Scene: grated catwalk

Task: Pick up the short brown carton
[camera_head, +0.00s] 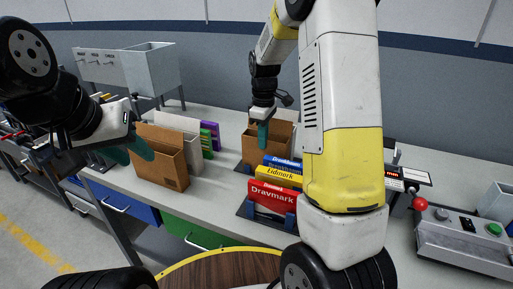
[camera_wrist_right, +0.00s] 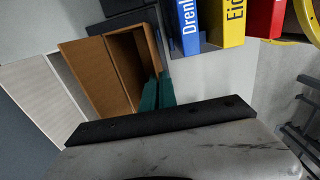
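One open-topped brown carton (camera_head: 254,150) stands mid-bench, beside the books. Another brown carton (camera_head: 160,172) stands at the front left of the bench; I cannot tell which is the short one. My right gripper (camera_head: 262,134) points down at the mid-bench carton, its teal fingers at the rim. In the right wrist view, the fingers (camera_wrist_right: 158,92) are close together at the edge of that carton (camera_wrist_right: 92,75); whether they grip its wall is unclear. My left gripper (camera_head: 130,151) has its teal fingers apart, near the front left carton, with nothing seen between them.
A pale carton (camera_head: 187,128) stands behind the front left one, with green and purple boxes (camera_head: 209,136) beside it. Blue, yellow and red books (camera_head: 278,196) stand in a dark rack. A control box (camera_head: 466,240) with buttons is at the right. A grey bin (camera_head: 150,70) stands at the back left.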

